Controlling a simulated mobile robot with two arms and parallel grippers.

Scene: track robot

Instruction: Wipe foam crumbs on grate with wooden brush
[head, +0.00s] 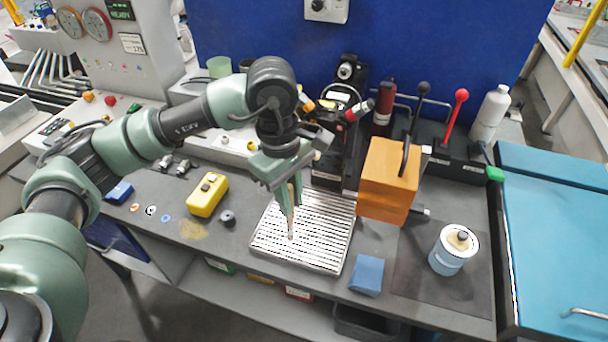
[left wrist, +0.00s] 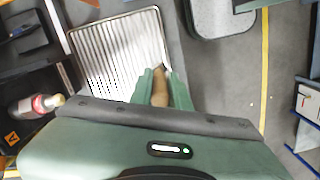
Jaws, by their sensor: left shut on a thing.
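The metal grate (head: 330,255) lies on the dark bench, with pale slats and dark gaps; it also shows in the left wrist view (left wrist: 88,52). My left gripper (head: 289,196) is over the grate, pointing down. It is shut on a slim wooden piece, apparently the wooden brush (head: 291,222), whose lower end is over the slats. The brush also shows between the fingers in the left wrist view (left wrist: 160,88). I cannot tell whether it touches the grate, and its bristles are not clear. I cannot make out foam crumbs among the bright slats. My right gripper is not in view.
A yellow box (head: 207,196) and a black knob (head: 228,218) are left of the grate, near a tan powdery patch (head: 192,230). An orange block (head: 385,180) stands to its right. A blue block (head: 367,275) and a can (head: 447,258) are nearer the front right.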

